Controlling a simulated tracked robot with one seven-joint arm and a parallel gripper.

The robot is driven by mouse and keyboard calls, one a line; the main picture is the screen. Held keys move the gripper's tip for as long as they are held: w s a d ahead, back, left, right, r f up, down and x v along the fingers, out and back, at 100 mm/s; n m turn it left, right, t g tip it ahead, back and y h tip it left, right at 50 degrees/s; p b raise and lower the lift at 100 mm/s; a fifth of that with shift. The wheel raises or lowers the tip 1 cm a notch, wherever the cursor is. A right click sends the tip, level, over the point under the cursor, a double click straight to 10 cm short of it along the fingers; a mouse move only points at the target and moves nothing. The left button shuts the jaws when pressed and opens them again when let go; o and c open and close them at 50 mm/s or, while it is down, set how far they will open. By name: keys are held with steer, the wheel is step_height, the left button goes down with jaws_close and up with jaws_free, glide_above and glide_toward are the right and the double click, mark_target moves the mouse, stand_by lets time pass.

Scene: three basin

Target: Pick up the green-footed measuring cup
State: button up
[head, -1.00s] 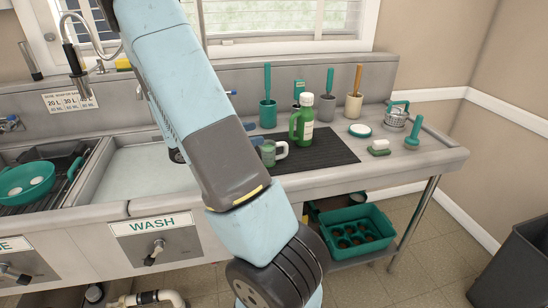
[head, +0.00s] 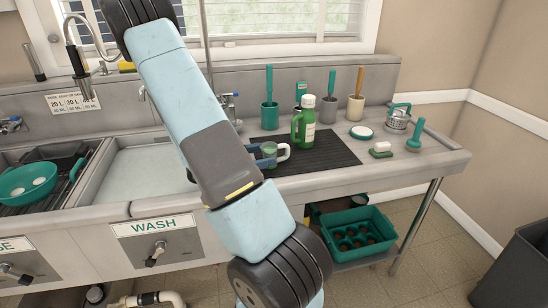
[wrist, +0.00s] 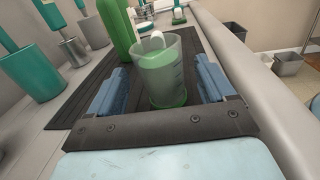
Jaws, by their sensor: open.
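The measuring cup (wrist: 165,68) is clear with a green foot and stands upright on the dark ribbed mat (wrist: 85,92). In the head view, the cup (head: 268,153) is partly hidden behind my arm. My gripper (wrist: 162,88) is open, with one blue finger on each side of the cup. The cup stands between the fingers, with gaps visible on both sides; I see no firm contact. The cup's handle is at its far side in the wrist view.
A green bottle (head: 304,122) stands just behind the cup, close to the left finger in the wrist view. Brush holders (head: 269,115) line the back. A soap dish (head: 381,150) and a scrub brush (head: 414,136) lie right. The mat's right part is clear.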

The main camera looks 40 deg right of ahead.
mark_target(276, 152)
steer(key=shift+x, duration=2.25)
steer(key=shift+c, duration=0.3)
steer(key=shift+s, duration=0.1)
steer(key=c, duration=1)
steer(key=shift+r, duration=0.15)
